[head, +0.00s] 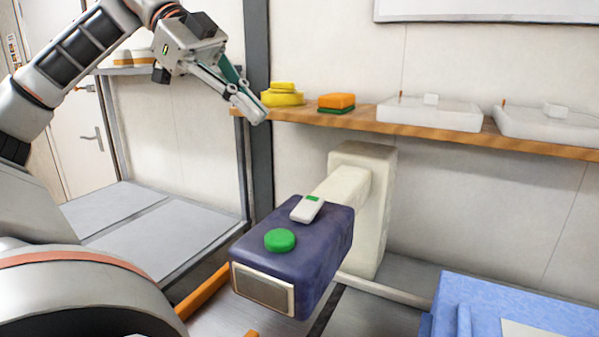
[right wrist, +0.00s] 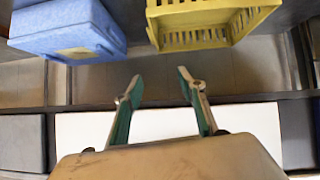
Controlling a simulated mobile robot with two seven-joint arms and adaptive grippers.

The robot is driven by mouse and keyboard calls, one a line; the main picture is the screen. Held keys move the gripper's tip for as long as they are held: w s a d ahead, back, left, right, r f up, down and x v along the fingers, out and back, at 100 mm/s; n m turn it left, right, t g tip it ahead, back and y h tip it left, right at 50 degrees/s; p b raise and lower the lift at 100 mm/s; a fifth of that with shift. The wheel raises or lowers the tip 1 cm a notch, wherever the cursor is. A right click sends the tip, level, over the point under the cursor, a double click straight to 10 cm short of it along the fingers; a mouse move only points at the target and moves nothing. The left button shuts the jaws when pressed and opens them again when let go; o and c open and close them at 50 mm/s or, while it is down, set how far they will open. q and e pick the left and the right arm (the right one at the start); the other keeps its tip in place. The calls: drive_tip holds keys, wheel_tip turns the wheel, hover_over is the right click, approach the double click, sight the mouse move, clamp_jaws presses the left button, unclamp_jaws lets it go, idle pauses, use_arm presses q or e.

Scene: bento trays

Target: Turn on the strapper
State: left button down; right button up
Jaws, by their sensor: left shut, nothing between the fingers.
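The strapper (head: 330,250) appears to be the dark blue-purple box with a pale front panel, held out on a cream arm from a cream post. A round green button (head: 280,240) sits on its top, and a small white device (head: 307,208) with a green patch lies behind it. My left gripper (head: 258,116) is in the head view, shut and empty, above and to the left of the strapper, apart from it. My right gripper (right wrist: 158,83) shows only in the right wrist view, open with nothing between its fingers; the strapper is not in that view.
A wooden shelf (head: 450,133) carries yellow discs (head: 282,96), an orange and green block (head: 336,102) and white trays (head: 428,114). A blue crate (head: 500,300) stands at lower right. The right wrist view has a yellow crate (right wrist: 205,20) and a blue box (right wrist: 65,35).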

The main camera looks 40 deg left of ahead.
use_arm(q)
drive_tip(key=p, duration=0.1)
hover_over(308, 208)
drive_tip(key=w+a, duration=0.1)
drive_tip(key=a, duration=0.3)
drive_tip(key=f, duration=0.7)
drive_tip(key=shift+d, duration=0.25)
drive_tip(key=f+b, duration=0.1)
drive_tip(key=f, duration=0.2)
drive_tip(key=shift+w+a+f+b, duration=0.15)
drive_tip(key=shift+w+b, duration=0.2)
drive_tip(key=shift+w, duration=0.05)
drive_tip(key=shift+f, duration=0.3)
